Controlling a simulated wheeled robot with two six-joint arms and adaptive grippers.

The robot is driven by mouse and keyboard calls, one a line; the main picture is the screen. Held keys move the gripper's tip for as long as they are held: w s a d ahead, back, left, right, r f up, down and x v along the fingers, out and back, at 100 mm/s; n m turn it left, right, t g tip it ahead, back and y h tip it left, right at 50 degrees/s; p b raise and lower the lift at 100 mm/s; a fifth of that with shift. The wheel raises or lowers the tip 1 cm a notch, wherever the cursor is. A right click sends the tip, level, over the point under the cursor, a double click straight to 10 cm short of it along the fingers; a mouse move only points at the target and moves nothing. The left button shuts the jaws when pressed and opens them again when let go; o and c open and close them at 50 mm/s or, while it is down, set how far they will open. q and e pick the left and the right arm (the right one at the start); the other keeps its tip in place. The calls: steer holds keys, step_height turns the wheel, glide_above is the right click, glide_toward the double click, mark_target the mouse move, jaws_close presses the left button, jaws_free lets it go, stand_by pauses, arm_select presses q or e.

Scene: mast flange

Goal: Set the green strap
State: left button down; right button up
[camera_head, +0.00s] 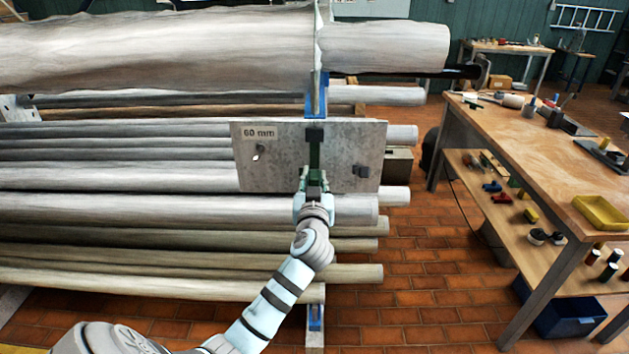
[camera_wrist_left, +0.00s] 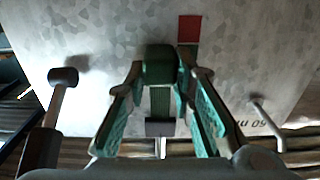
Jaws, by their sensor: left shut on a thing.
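A grey metal plate (camera_head: 275,172) labelled "60 mm" stands upright in front of the stacked poles. A dark green strap (camera_head: 315,155) runs down the plate's middle, below a black block (camera_head: 314,134). My left gripper (camera_head: 315,183) is at the strap's lower end. In the left wrist view my left gripper (camera_wrist_left: 160,78) is shut on the green strap (camera_wrist_left: 160,100), with a dark green block between the fingertips. A red mark (camera_wrist_left: 189,29) shows on the plate beside it, with a green patch below. My right gripper is not in view.
A wooden workbench (camera_head: 545,130) with tools stands at the right. Brick floor (camera_head: 430,290) between is clear.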

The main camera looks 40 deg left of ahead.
arm_select(q)
steer(key=c, duration=1.4)
jaws_free()
steer(key=shift+r+p, duration=0.1)
steer(key=shift+p, duration=0.2)
steer(key=shift+o, duration=0.2)
steer(key=v, duration=1.2)
